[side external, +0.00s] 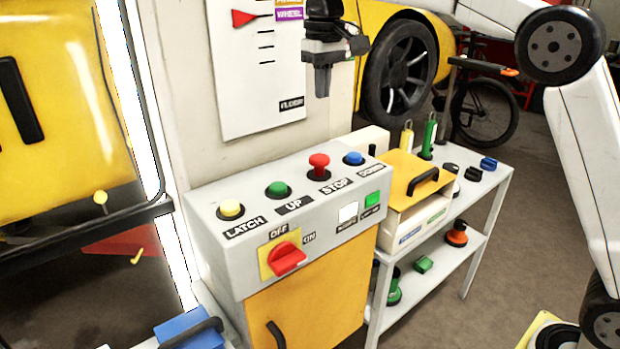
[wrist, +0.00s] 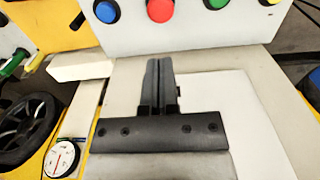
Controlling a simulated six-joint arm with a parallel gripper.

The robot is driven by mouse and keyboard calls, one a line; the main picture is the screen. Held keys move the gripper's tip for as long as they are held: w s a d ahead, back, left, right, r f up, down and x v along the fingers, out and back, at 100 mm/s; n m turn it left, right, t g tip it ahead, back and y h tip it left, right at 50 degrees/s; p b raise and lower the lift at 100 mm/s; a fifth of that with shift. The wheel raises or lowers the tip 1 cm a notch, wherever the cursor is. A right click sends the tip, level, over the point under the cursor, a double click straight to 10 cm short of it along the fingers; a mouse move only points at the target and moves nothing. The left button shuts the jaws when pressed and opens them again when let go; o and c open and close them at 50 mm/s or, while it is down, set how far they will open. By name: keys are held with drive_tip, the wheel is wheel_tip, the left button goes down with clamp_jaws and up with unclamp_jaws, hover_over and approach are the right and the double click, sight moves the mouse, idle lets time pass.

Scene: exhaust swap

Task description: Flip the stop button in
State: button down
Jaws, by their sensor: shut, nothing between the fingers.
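The red stop button (side external: 319,162) stands on the sloped top of the grey control box (side external: 215,215), above the label STOP. It stands out higher than the blue button (side external: 353,158) beside it. The stop button also shows at the top of the wrist view (wrist: 160,10), just beyond the fingertips. My gripper (side external: 323,92) is shut and empty, pointing down above and behind the stop button, apart from it. In the wrist view my gripper's fingers (wrist: 159,62) lie together and point toward the red button.
A green button (side external: 278,189) and a yellow button (side external: 231,209) share the box top. A red OFF/ON switch (side external: 287,258) is on its front. A white panel (side external: 258,70) stands behind. A shelf cart (side external: 490,185) with a yellow-topped case (side external: 415,180) is at the right.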

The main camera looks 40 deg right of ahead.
sight(321, 158)
wheel_tip(321, 158, down, 12)
drive_tip(key=shift+w, duration=0.1)
idle(0.5)
drive_tip(key=shift+f, duration=1.5)
drive_tip(key=shift+r, duration=0.1)
wheel_tip(321, 158, up, 15)
drive_tip(key=shift+r, duration=0.15)
idle(0.5)
